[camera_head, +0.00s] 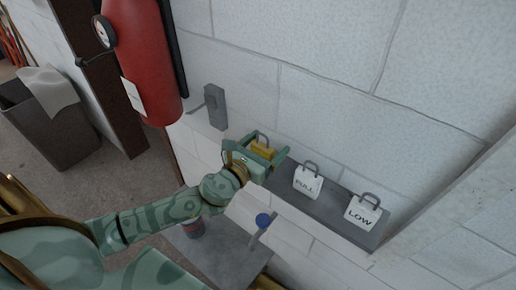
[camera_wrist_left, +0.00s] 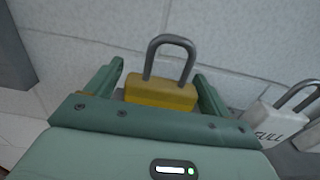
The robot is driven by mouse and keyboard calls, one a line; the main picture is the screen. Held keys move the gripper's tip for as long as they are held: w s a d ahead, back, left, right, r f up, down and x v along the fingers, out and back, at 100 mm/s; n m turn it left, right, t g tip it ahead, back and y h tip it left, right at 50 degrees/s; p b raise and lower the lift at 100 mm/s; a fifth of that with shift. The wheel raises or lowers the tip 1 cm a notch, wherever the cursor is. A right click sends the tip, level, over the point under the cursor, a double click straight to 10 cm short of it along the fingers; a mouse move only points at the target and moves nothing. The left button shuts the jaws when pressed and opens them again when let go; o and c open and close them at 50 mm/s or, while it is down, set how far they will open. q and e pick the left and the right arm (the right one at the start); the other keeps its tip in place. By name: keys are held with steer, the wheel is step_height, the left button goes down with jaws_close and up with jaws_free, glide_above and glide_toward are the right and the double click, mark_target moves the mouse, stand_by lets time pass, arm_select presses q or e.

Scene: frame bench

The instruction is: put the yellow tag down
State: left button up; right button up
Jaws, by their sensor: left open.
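The yellow tag (camera_head: 262,149) is shaped like a padlock with a grey shackle. It is at the left end of the grey wall shelf (camera_head: 335,216), beside the white tags. My left gripper (camera_head: 270,146) is open around it, one finger on each side. In the left wrist view the yellow tag (camera_wrist_left: 160,92) is upright between the spread fingers, with a gap visible at its sides. Its lower edge is hidden by my gripper, so I cannot see its contact with the shelf. My right gripper is not in view.
A white FULL tag (camera_head: 307,183) and a white LOW tag (camera_head: 363,212) stand on the shelf to the right. A grey wall bracket (camera_head: 216,107) and red extinguisher (camera_head: 148,60) are to the left. A blue-knobbed item (camera_head: 263,220) is below.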

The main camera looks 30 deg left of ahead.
arm_select(q)
steer(key=s+a+b, duration=0.1)
steer(key=s+b, duration=0.1)
steer(key=s, duration=1)
steer(key=shift+a+b, duration=0.3)
steer(key=s+a+f+n+g+y, duration=0.1)
steer(key=s+a+f+n+g, duration=0.2)
steer(key=f+n, duration=0.55)
steer(key=s+a+f+n+g+y, duration=0.2)
steer(key=a+f+n+g, duration=0.1)
steer(key=f, duration=1.1)
steer(key=s+a+f+n+g+y, duration=0.1)
steer(key=s+a+f+n+g, duration=0.2)
steer(key=f+n, duration=0.55)
steer(key=s+d+f+n+g, duration=0.3)
steer(key=s+d+f+n, duration=0.2)
steer(key=s, duration=0.7)
steer(key=s+d+f+n+g+h, duration=0.1)
steer(key=s+d+f+n+g, duration=0.3)
steer(key=s+f+n, duration=0.5)
steer(key=s+d+f, duration=0.1)
steer(key=s+f, duration=0.2)
steer(key=f, duration=0.2)
steer(key=shift+s+f, duration=0.15)
steer(key=shift+s, duration=0.25)
